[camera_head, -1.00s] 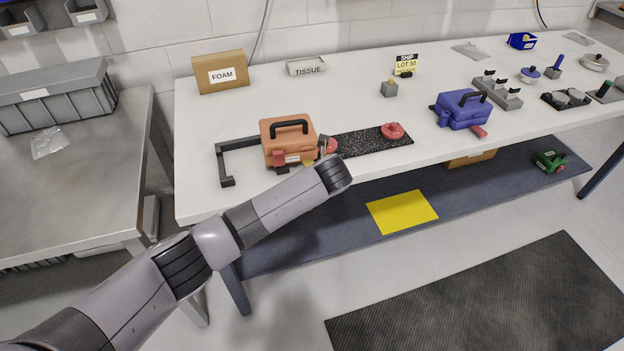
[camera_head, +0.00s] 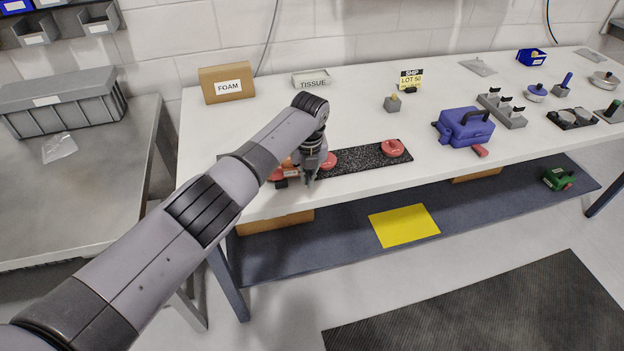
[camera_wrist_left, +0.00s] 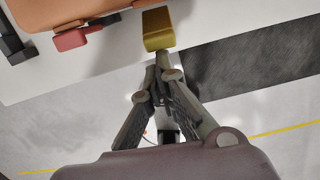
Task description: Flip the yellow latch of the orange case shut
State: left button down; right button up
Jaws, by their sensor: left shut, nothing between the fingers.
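The orange case (camera_wrist_left: 45,12) shows in part at the top left of the left wrist view. In the head view my left arm hides most of it. The yellow latch (camera_wrist_left: 157,30) sticks out at the top middle of the wrist view. A red latch (camera_wrist_left: 76,39) is to its left. My left gripper (camera_wrist_left: 163,62) is shut and empty. Its fingertips are right by the near end of the yellow latch; I cannot tell whether they touch. In the head view the left gripper (camera_head: 310,181) points down at the table's front edge. My right gripper is not in view.
A blue case (camera_head: 465,127) stands further right. A FOAM box (camera_head: 227,83) and a TISSUE box (camera_head: 311,79) stand at the back. The white table (camera_head: 240,120) is clear behind the arm.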

pick_arm(q)
jog(key=shift+w+a+r+p, duration=0.1)
jog(key=shift+w+r+p, duration=0.25)
jog(key=shift+r, duration=0.3)
jog(key=shift+w+a+r+p, duration=0.1)
jog(key=shift+w+r+p, duration=0.25)
jog(key=shift+r, duration=0.25)
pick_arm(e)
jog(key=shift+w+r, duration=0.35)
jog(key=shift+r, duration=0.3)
pick_arm(q)
jog(key=shift+s, duration=0.1)
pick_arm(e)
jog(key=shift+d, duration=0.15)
pick_arm(q)
jog(key=shift+d+r, duration=0.1)
jog(key=shift+r, duration=0.05)
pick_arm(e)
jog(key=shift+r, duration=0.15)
